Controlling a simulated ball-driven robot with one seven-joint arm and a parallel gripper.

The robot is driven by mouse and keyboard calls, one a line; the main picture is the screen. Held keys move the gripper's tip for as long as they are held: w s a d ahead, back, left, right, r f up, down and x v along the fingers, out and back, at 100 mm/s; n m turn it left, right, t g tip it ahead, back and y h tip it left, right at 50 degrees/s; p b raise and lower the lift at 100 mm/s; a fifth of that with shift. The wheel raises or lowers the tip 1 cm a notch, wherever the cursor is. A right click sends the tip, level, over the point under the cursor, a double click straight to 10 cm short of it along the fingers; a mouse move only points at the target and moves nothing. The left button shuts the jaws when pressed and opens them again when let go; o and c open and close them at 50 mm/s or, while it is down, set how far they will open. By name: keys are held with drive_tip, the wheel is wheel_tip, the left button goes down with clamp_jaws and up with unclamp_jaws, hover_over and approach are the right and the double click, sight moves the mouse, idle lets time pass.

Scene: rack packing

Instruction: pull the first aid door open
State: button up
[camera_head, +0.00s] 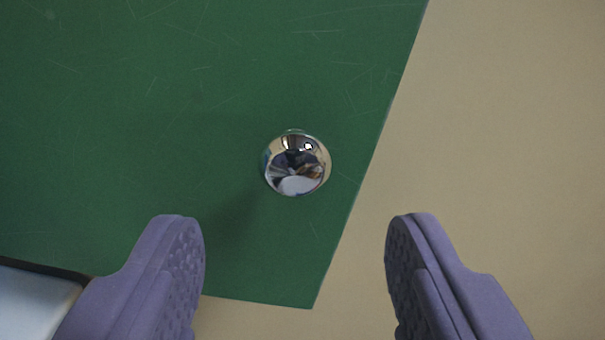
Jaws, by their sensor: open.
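The first aid door is a scratched green panel (150,110) filling the upper left of the view. Its right edge slants down to a corner at the bottom middle. A round chrome knob (297,163) sits on the panel near that right edge. My gripper (295,235) is open, with its two purple fingers spread wide. The knob lies a little above the gap between the fingertips in the picture, and neither finger appears to touch it. No cross or label shows on the visible part of the door.
A plain beige surface (500,130) lies to the right of the door and below its lower edge. A pale object with a dark rim (35,300) shows at the lower left, beside the left finger. The area around the knob is clear.

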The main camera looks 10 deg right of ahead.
sight(294, 169)
drive_tip(key=w, duration=0.5)
drive_tip(key=shift+w+a, duration=0.15)
drive_tip(key=shift+w, duration=0.2)
drive_tip(key=shift+c, duration=0.3)
clamp_jaws()
